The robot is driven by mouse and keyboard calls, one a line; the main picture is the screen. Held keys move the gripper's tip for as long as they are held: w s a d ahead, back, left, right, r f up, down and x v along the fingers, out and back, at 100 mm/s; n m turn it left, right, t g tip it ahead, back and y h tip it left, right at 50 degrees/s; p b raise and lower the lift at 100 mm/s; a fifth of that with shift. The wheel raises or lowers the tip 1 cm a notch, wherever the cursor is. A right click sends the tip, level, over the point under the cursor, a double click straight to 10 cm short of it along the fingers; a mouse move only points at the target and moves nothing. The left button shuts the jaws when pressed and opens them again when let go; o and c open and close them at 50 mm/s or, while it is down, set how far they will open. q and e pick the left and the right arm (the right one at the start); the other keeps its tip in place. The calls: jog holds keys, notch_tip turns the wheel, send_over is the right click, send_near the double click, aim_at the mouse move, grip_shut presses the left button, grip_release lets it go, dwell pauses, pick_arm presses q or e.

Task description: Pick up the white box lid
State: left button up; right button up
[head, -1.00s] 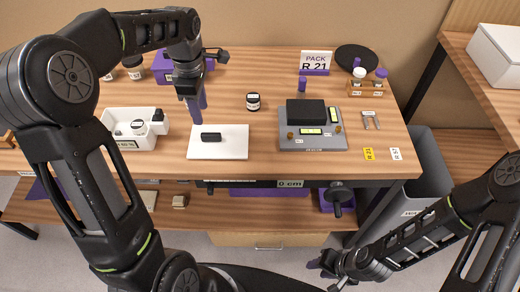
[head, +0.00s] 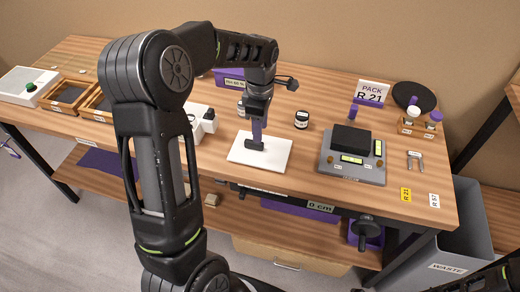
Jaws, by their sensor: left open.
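The white box lid (head: 272,158) looks like a flat white plate lying on the wooden table, with a dark bar-like handle (head: 255,146) near its middle. My left gripper (head: 257,138) points down over the lid, its purple fingers right at the handle. The jaws are open; the fingers hide part of the handle, and I cannot tell whether they touch it. The lid lies flat. Of my right arm only dark parts show at the bottom right; its fingers are out of the picture.
A grey scale-like device (head: 352,170) with a black block stands right of the lid. A small dark jar (head: 301,119) is behind it. A white tray (head: 203,118) is partly hidden by my left arm. A grey waste bin (head: 455,255) stands beyond the table's right end.

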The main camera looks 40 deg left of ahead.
aim_at(260, 148)
pick_arm(q)
jog(key=shift+f+p, duration=0.7)
jog(key=shift+f, duration=1.9)
jog(key=shift+s, duration=0.1)
grip_shut()
